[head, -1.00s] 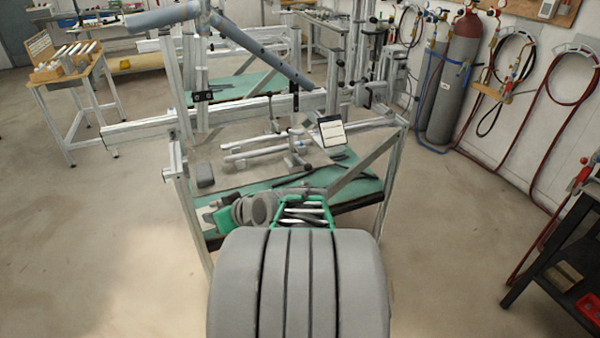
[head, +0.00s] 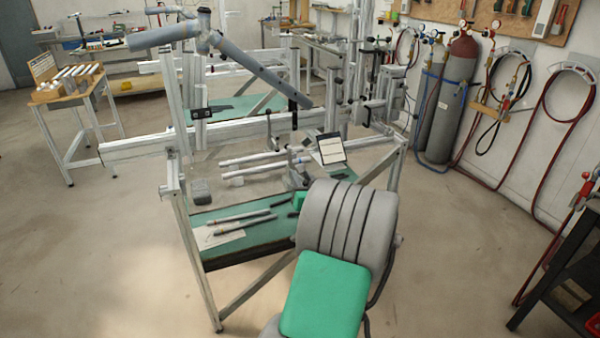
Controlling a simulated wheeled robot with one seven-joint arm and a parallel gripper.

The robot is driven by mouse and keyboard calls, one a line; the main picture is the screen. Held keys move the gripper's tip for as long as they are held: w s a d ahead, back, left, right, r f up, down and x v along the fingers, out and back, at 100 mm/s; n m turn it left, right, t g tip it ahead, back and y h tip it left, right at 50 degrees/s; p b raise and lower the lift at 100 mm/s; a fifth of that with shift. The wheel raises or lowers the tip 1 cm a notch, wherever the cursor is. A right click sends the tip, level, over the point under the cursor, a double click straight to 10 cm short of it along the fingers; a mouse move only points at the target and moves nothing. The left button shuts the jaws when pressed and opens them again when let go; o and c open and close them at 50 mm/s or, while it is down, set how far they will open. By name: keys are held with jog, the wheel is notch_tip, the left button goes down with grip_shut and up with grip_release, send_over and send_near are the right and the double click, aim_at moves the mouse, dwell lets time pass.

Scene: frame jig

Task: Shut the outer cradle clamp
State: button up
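The frame jig is a rig of aluminium rails, with a long front rail (head: 130,149) and blue-grey bicycle-frame tubes (head: 262,75) held above it. A dark upright lever (head: 294,112) stands at the front rail near the lower end of the sloping tube. A black bracket (head: 205,112) sits further left on the rail. I cannot tell which of these fittings is the outer cradle clamp, or whether it is open. My arm, with grey ribbed and green covers, fills the lower right of the jig's front. My gripper is hidden behind it.
A green shelf (head: 225,247) under the rail carries thin tools and paper. A tilted tablet-like panel (head: 331,148) and pale tubes (head: 255,158) are above it. Gas cylinders (head: 452,97) stand at the right wall, a dark bench (head: 560,265) at lower right.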

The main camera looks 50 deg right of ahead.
jog(key=shift+w+d, duration=0.3)
jog(key=shift+w, duration=0.15)
grip_shut()
dwell(1.1)
